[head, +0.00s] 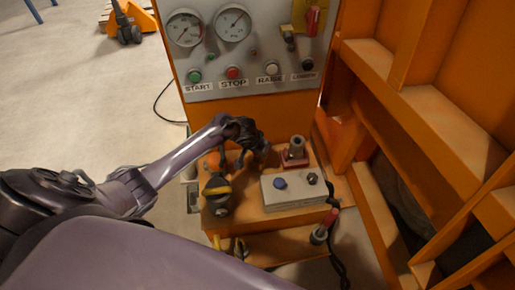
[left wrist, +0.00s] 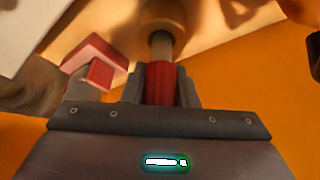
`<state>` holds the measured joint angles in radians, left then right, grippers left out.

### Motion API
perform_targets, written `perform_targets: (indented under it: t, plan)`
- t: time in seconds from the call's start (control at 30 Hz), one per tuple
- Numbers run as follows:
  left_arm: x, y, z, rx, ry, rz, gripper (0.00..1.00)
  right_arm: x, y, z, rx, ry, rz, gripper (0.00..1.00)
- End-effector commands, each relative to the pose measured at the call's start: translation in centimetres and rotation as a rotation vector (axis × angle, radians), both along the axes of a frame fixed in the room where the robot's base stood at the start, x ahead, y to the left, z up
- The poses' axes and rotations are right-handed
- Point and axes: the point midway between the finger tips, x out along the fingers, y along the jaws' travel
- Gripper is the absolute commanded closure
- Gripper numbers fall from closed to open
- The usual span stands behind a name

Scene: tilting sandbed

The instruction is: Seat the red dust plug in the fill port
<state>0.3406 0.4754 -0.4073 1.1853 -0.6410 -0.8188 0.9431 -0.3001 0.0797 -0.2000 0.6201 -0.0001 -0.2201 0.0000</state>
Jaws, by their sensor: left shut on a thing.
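My left gripper (head: 258,143) reaches over the orange bench from the left in the head view. In the left wrist view its two dark fingers (left wrist: 161,76) are shut on a red piece, seemingly the red dust plug (left wrist: 159,90). A grey stem and a wider tan round part (left wrist: 161,18) lie beyond the plug; I cannot tell whether they touch it. The plug is hidden in the head view. A grey upright cylinder on a red base (head: 295,157) stands just right of the gripper; I cannot tell whether it is the fill port. My right gripper is out of view.
A grey box with a blue button (head: 292,196) sits at the bench's front right. A black and yellow object (head: 217,193) stands at the left. A red-handled lever (head: 326,225) is in front. The gauge panel (head: 250,75) rises behind, and orange framing (head: 420,110) bounds the right.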

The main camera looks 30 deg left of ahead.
Motion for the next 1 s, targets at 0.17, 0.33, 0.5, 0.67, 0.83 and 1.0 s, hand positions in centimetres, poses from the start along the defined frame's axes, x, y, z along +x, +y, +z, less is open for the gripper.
perform_targets:
  t: [0.17, 0.33, 0.5, 0.67, 0.83, 1.0]
  plan:
    - [0.0, 0.0, -0.6, 0.000, 0.001, 0.000, 0.95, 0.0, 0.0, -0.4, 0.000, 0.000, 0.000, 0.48]
    - [0.0, 0.0, -1.0, -0.001, 0.001, 0.000, 0.95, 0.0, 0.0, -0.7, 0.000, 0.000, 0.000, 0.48]
    - [0.0, 0.0, -1.4, -0.001, 0.001, 0.000, 0.95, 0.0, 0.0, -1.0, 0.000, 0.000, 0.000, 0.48]
    - [0.0, 0.0, -1.8, -0.001, 0.001, 0.000, 0.95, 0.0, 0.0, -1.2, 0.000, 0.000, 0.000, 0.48]
    - [0.0, 0.0, -2.2, -0.001, 0.000, 0.000, 0.95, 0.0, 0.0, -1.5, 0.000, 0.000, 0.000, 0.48]
    - [0.0, 0.0, -2.2, -0.001, 0.000, 0.000, 0.54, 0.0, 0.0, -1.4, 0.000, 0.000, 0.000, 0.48]
